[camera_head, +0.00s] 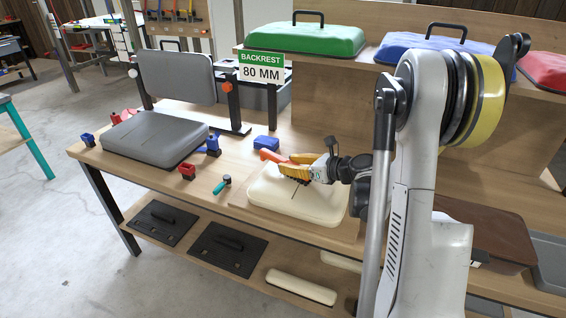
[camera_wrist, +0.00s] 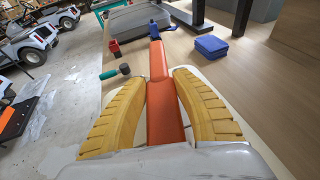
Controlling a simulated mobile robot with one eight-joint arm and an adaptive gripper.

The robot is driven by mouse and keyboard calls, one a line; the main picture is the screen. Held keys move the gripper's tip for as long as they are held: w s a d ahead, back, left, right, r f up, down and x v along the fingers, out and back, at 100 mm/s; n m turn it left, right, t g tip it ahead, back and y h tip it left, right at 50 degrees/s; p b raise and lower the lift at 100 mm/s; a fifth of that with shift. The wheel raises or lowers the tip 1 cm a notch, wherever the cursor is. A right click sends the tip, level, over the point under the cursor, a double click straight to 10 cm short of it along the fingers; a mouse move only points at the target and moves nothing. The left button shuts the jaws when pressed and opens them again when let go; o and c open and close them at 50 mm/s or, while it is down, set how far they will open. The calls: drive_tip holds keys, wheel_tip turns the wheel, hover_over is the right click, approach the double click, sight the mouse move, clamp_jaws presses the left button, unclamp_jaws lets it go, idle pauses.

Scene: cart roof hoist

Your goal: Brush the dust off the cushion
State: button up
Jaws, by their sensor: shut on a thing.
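The cream cushion (camera_head: 275,203) lies flat on a wooden board on the bench, low in the middle of the head view. My gripper (camera_head: 292,164) is over the cushion, with its yellow fingers closed around an orange-handled tool, which looks like the brush (camera_head: 268,155). In the wrist view the orange handle (camera_wrist: 164,105) runs lengthwise between the two yellow fingers (camera_wrist: 160,100). Dark bits, perhaps bristles, show under the fingers close to the cushion top. I cannot tell whether they touch it. No dust can be made out on the cushion at this size.
A grey seat cushion (camera_head: 155,138) and upright backrest (camera_head: 177,77) stand at left, near red and blue clamps. A teal-handled tool (camera_head: 222,184) and blue block (camera_head: 266,143) lie nearby. Green (camera_head: 305,40) and blue (camera_head: 420,45) cases sit on the shelf behind. A brown box (camera_head: 490,232) is at right.

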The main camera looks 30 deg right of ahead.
drive_tip(key=shift+s+d, duration=0.9)
drive_tip(key=shift+s, duration=0.25)
drive_tip(key=shift+s+d, duration=0.85)
drive_tip(key=shift+s, duration=0.25)
drive_tip(key=shift+w+a, duration=0.1)
drive_tip(key=shift+w, duration=0.05)
drive_tip(key=w+a, duration=1.2)
drive_tip(key=w, duration=0.3)
drive_tip(key=shift+w, duration=0.3)
drive_tip(key=shift+r, duration=0.1)
wheel_tip(320, 180, up, 9)
drive_tip(key=p, duration=0.5)
drive_tip(key=shift+p, duration=0.35)
drive_tip(key=shift+a, duration=0.1)
